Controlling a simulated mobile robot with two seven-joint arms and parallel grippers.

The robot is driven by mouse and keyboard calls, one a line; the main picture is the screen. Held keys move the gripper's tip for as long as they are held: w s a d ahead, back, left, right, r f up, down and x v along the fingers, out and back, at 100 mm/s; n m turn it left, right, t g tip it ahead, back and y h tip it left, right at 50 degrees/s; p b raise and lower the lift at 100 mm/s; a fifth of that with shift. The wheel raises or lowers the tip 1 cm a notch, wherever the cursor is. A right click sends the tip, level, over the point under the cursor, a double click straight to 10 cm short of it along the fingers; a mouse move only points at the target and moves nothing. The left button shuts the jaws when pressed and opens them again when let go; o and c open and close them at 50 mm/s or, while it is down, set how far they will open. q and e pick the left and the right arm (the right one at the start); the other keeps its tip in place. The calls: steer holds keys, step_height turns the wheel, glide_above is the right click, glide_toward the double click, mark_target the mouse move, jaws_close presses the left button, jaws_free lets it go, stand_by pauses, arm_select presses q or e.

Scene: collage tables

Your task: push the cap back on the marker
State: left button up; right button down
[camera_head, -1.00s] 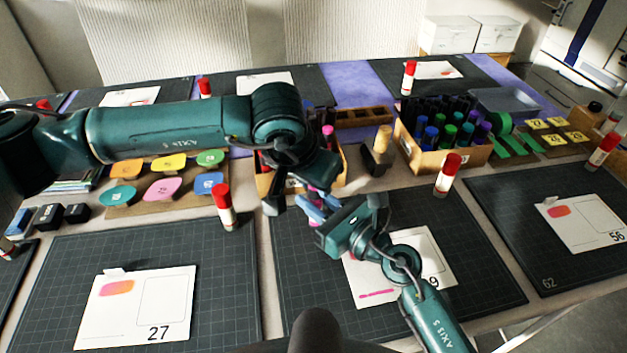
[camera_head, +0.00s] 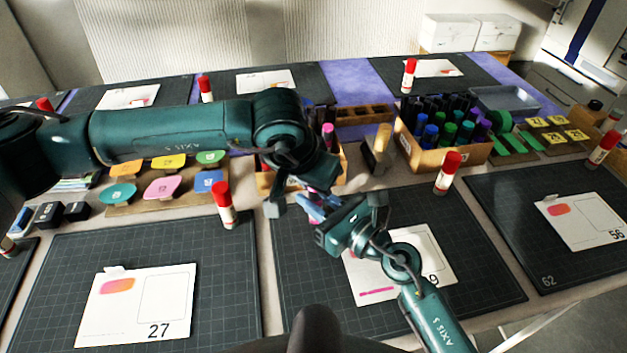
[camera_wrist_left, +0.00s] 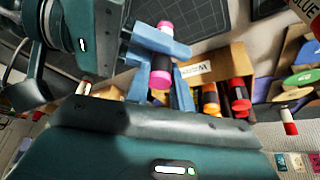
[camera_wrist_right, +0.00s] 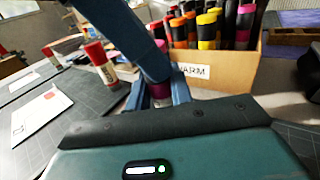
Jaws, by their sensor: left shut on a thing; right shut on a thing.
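The marker shows in the left wrist view with a pink end (camera_wrist_left: 160,79), a black middle (camera_wrist_left: 163,62) and a second pink end (camera_wrist_left: 165,27). My left gripper (camera_wrist_left: 160,90) is shut on the nearer end. My right gripper (camera_head: 322,212) is shut on the far part, its blue fingers crossing the marker in the left wrist view. Pink also shows between the right fingers in the right wrist view (camera_wrist_right: 160,91). The two grippers meet closely above the middle mat. The fingers hide the joint, so I cannot tell whether the cap is fully seated.
A card (camera_head: 428,255) with a pink stroke lies below on the dark mat (camera_head: 470,275). Marker boxes (camera_head: 448,157) stand behind. Red-capped glue sticks stand nearby, at left (camera_head: 224,206) and right (camera_head: 448,174). A stamp (camera_head: 378,150) stands just behind the grippers.

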arm_select(q)
steer(key=shift+s+a+f, duration=0.1)
steer(key=shift+f, duration=0.45)
arm_select(e)
steer(key=shift+s+a+r, duration=0.1)
steer(key=shift+r, duration=0.05)
arm_select(q)
steer(key=o, duration=0.6)
steer(key=shift+r, duration=0.25)
steer(key=shift+r, duration=0.15)
steer(key=shift+v, duration=1.85)
steer(key=c, duration=0.3)
